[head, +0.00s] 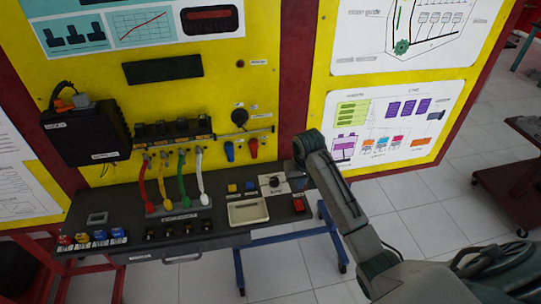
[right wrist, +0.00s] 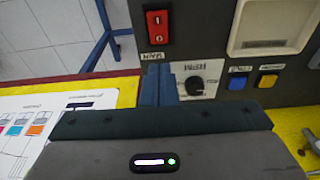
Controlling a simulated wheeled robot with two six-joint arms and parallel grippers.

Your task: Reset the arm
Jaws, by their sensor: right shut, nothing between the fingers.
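My right arm (head: 335,195) reaches in from the lower right of the head view to the engine trainer's desk. My right gripper (head: 292,166) is by the desk's back right, near a black rotary knob (head: 275,182) on a white label plate. In the right wrist view the dark fingers (right wrist: 160,84) are together with nothing between them. The knob (right wrist: 195,85) is just right of them there; I cannot tell whether they touch it. My left gripper is not in view.
A red rocker switch (head: 298,204), blue button (head: 250,186) and yellow button (head: 232,188) are close by, with a cream tray (head: 248,212). Colored cables (head: 182,180) hang from the yellow panel (head: 215,85). Tiled floor (head: 415,205) is open right of the desk; a dark cart (head: 515,180) stands beyond.

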